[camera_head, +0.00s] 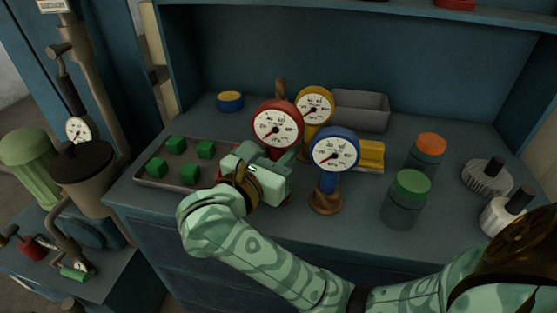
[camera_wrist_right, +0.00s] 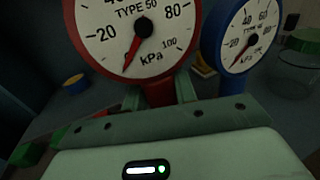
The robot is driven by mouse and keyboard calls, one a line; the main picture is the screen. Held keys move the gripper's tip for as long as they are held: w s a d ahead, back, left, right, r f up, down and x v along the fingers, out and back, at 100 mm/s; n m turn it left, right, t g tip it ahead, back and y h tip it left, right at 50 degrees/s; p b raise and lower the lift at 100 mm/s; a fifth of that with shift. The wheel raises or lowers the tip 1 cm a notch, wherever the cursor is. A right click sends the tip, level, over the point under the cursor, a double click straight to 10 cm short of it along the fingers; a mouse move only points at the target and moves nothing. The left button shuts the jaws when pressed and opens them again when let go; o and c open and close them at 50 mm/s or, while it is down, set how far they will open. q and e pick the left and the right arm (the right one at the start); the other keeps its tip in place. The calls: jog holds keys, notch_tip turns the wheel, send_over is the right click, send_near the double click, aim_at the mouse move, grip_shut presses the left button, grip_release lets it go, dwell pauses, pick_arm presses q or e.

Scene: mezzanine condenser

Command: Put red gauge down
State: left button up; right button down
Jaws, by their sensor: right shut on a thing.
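The red gauge (camera_head: 277,125) has a round white dial and stands upright over the worktop, left of the blue gauge. It fills the upper middle of the right wrist view (camera_wrist_right: 137,32). My right gripper (camera_head: 277,163) is shut on the red gauge below its dial. The gripper hides the lower part of the gauge, so I cannot tell whether its base touches the worktop (camera_head: 240,210). My left gripper is not in view.
A blue gauge (camera_head: 334,155) stands close on the right, and a yellow gauge (camera_head: 315,108) behind. A tray (camera_head: 147,184) with several green cubes lies left. A grey bin (camera_head: 362,110), a yellow block (camera_head: 371,155) and jars with green (camera_head: 411,183) and orange (camera_head: 431,144) lids stand right.

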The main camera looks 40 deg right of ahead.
jog(key=f, duration=0.2)
jog(key=w+f+b, duration=0.1)
jog(key=shift+d+f, duration=0.2)
jog(key=shift+d, duration=0.2)
jog(key=shift+s+a+f+b, duration=0.1)
jog(key=shift+f+b, duration=0.25)
jog(key=shift+s+a+r, duration=0.1)
jog(key=shift+a+r, duration=0.1)
jog(key=shift+a, duration=0.05)
jog(key=shift+r, duration=0.1)
jog(key=shift+s+d, duration=0.1)
jog(key=shift+d, duration=0.1)
jog(key=shift+f, duration=0.2)
jog(key=c, duration=1.1)
grip_release()
